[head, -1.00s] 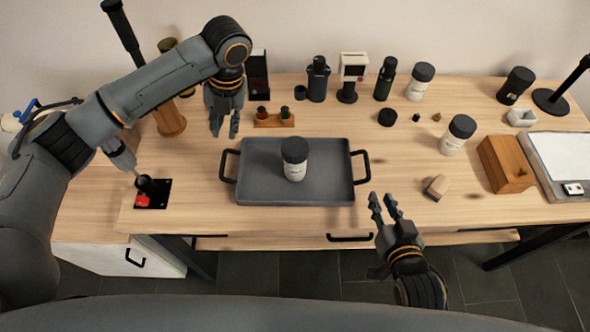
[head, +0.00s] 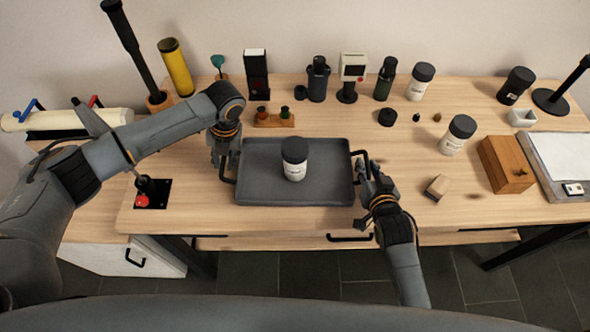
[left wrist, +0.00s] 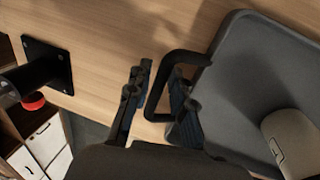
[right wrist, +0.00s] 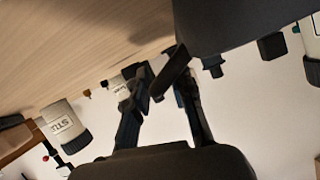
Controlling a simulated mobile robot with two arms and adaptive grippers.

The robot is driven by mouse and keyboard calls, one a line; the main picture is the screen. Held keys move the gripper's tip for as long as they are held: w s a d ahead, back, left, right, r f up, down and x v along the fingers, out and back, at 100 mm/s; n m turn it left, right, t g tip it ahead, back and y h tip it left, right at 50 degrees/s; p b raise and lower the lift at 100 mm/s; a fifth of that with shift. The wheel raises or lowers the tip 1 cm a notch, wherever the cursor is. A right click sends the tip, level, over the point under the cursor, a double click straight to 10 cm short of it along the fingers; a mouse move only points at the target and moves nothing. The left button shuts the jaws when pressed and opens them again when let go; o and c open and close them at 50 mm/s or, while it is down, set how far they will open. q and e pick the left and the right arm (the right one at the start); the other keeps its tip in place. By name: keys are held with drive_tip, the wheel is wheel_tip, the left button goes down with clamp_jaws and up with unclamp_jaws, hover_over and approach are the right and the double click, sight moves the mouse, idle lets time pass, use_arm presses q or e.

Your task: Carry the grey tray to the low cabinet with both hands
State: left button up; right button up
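The grey tray (head: 325,190) lies flat on the wooden table, with a black handle at each short end. A white jar with a black lid (head: 294,160) stands upright on it. My left gripper (head: 226,160) is at the tray's left handle. In the left wrist view its open fingers (left wrist: 160,100) stand on either side of the handle (left wrist: 180,58). My right gripper (head: 368,176) is at the right handle. In the right wrist view its fingers (right wrist: 160,90) are apart, with the handle (right wrist: 172,72) between their tips. A low white-fronted cabinet (head: 110,256) is at the lower left.
A small rack (head: 273,120) stands behind the tray. Several bottles line the back. A black plate with a red-knobbed part (head: 150,192) is left of the tray.

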use_arm(q)
clamp_jaws()
use_arm(e)
clamp_jaws()
